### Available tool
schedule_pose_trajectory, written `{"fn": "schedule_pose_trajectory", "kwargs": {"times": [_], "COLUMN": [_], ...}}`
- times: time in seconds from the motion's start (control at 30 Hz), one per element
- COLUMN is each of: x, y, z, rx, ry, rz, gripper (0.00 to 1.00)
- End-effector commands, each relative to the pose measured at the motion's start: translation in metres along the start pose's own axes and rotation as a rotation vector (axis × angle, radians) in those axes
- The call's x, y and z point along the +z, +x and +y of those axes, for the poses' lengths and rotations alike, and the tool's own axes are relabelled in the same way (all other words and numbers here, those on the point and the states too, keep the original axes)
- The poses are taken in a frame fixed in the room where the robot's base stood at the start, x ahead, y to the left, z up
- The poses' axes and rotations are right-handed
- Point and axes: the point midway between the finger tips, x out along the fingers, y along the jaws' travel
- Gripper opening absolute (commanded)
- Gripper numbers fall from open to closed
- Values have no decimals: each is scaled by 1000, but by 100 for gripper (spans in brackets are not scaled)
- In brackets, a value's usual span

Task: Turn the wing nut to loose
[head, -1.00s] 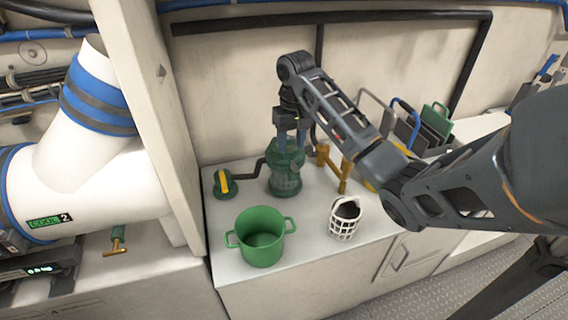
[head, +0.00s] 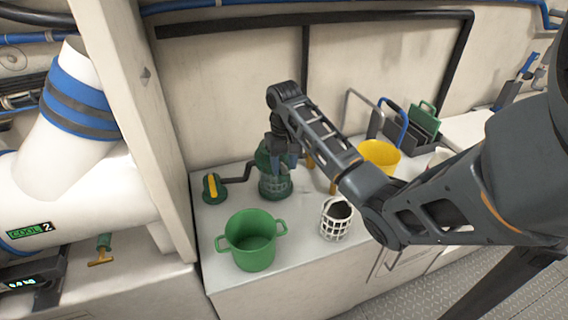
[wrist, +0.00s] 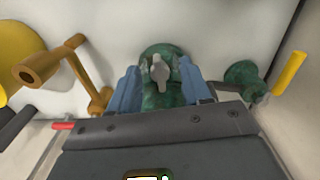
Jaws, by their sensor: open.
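The wing nut (wrist: 160,73) is a small grey metal piece on the green lid of a strainer (wrist: 155,52). In the wrist view its wings run roughly up and down the picture. In the head view the green strainer (head: 274,186) stands at the back of the white counter, its top partly hidden by my arm. My gripper (wrist: 160,82) is open, with one blue finger on each side of the wing nut. Gaps show between the fingers and the nut, and I see no contact. In the head view the wing nut is hidden.
A valve with a yellow handle (head: 211,187) stands left of the strainer, joined by a dark pipe. A bronze fitting (wrist: 50,66) is close on the other side. A green pot (head: 253,256), a white basket (head: 336,220) and a yellow bucket (head: 380,156) share the counter.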

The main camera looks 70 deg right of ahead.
Motion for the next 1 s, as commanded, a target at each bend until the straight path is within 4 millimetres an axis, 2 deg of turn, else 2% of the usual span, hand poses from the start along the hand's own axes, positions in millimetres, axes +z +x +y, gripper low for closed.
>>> {"fn": "schedule_pose_trajectory", "kwargs": {"times": [0.2, 0.7, 1.0], "x": [0, 0, 0], "y": [0, 0, -4], "z": [0, 0, -2], "rx": [0, 0, -3], "ry": [0, 0, 43], "rz": [0, 0, -2], "gripper": [48, 0, 0]}}
